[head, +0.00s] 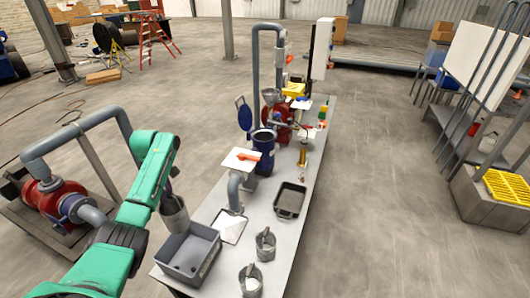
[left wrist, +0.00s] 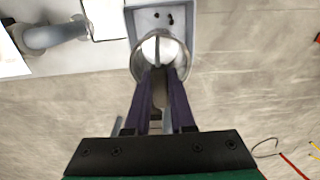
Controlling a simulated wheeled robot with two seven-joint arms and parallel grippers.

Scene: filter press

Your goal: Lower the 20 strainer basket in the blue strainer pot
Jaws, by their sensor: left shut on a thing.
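The blue strainer pot (head: 263,152) stands on the table, its blue lid (head: 244,114) swung up on its left side. My left gripper (head: 168,196) is shut on a grey metal strainer basket (head: 174,218), apart from the pot and well to its near left. In the left wrist view the fingers (left wrist: 160,84) grip the basket (left wrist: 148,52) at its middle handle. No number is readable on it. Two similar grey baskets stand at the table's near end, one in front (head: 250,282) and one behind (head: 266,246). My right gripper is out of view.
A grey bin (head: 205,270) sits on the table's near left corner, close to the held basket. A pipe elbow with a white plate and red handle (head: 247,157) stands between bin and pot. A black tray (head: 290,200) lies right of it.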

